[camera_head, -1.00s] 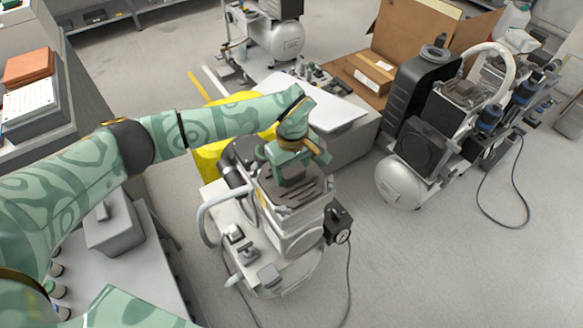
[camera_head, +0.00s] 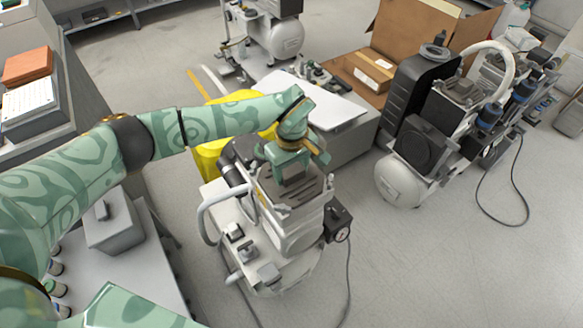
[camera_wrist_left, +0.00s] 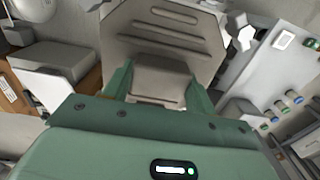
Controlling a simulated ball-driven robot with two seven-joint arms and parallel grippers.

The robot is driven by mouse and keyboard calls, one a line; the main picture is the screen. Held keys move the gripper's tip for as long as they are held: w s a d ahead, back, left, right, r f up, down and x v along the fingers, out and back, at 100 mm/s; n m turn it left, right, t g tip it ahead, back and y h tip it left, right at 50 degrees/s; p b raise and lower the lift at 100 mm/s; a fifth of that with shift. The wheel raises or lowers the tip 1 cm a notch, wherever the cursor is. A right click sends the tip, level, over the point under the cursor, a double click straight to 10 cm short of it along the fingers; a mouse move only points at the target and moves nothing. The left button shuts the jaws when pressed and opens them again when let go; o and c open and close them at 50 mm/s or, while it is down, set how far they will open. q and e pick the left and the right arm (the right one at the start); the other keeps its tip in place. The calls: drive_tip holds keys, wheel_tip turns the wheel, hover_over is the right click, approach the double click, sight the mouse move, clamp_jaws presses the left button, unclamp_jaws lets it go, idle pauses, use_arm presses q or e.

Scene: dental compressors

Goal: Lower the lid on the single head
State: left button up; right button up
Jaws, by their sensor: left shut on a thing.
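The single-head compressor (camera_head: 290,243) stands in the middle of the head view, with a white body and a curved pale hose. Its grey slotted lid (camera_head: 312,191) is on top of the head; whether a gap is left under it is hard to tell. My left gripper (camera_head: 291,172) is over the lid, pointing down. In the left wrist view the lid (camera_wrist_left: 165,32) fills the upper middle. My left gripper's fingers (camera_wrist_left: 158,88) sit on either side of a grey block-shaped grip (camera_wrist_left: 158,77) on the lid and are shut on it. My right gripper is out of view.
A larger compressor (camera_head: 405,182) with a black box stands on the right. A grey case with a white top (camera_head: 325,110) is behind the single head, beside an open cardboard box (camera_head: 413,42). A yellow object (camera_head: 207,160) is close behind my left forearm. Floor at lower right is clear.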

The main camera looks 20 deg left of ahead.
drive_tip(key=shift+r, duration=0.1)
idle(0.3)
use_arm(q)
drive_tip(key=o, duration=1.9)
drive_tip(key=shift+f, duration=0.1)
drive_tip(key=shift+o, duration=0.2)
drive_tip(key=shift+r+p, duration=2.45)
drive_tip(key=shift+r, duration=1.15)
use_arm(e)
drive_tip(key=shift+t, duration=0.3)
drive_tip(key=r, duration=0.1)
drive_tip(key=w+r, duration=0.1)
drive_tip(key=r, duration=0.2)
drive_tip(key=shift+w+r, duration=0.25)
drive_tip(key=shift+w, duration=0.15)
use_arm(q)
drive_tip(key=shift+f, duration=0.1)
